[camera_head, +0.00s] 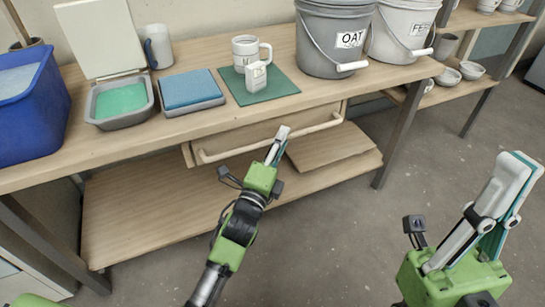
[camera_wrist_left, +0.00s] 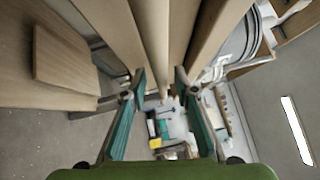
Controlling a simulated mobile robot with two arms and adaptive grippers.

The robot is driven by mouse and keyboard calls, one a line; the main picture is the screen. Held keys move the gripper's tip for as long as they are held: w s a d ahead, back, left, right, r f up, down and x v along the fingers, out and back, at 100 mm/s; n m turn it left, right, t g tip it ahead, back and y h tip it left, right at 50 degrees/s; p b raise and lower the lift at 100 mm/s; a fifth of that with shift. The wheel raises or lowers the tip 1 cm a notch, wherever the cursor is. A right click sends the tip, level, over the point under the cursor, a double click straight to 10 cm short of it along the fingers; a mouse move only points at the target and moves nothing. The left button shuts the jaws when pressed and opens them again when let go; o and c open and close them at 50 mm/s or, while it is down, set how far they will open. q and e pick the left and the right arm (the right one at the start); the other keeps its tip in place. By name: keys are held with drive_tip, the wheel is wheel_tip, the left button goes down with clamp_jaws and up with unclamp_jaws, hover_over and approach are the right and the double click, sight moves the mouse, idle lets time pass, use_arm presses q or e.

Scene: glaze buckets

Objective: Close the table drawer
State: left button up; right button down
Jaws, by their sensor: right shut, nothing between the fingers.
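The wooden table drawer (camera_head: 235,139) sits under the tabletop, with a long pale bar handle (camera_head: 222,154) along its front. Its front appears to stand a little forward of the table edge; how far is hard to tell. My left gripper (camera_head: 279,139) is in front of the drawer, its tips overlapping the handle in the head view. In the left wrist view, its teal-padded fingers (camera_wrist_left: 163,100) are apart, with wooden edges and a bar beyond them. Contact with the handle cannot be told. My right gripper (camera_head: 515,175) is shut and empty, over the floor at the right.
The wooden table (camera_head: 140,144) holds a blue bin (camera_head: 30,115), a green-filled tray (camera_head: 122,100), a blue sponge block (camera_head: 190,90), a mug (camera_head: 250,50) and buckets (camera_head: 335,45). A loose board (camera_head: 330,147) lies on the lower shelf (camera_head: 150,205). The floor in front is clear.

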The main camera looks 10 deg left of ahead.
use_arm(q)
drive_tip(key=v, duration=1)
drive_tip(key=shift+s, duration=0.2)
drive_tip(key=shift+r, duration=0.2)
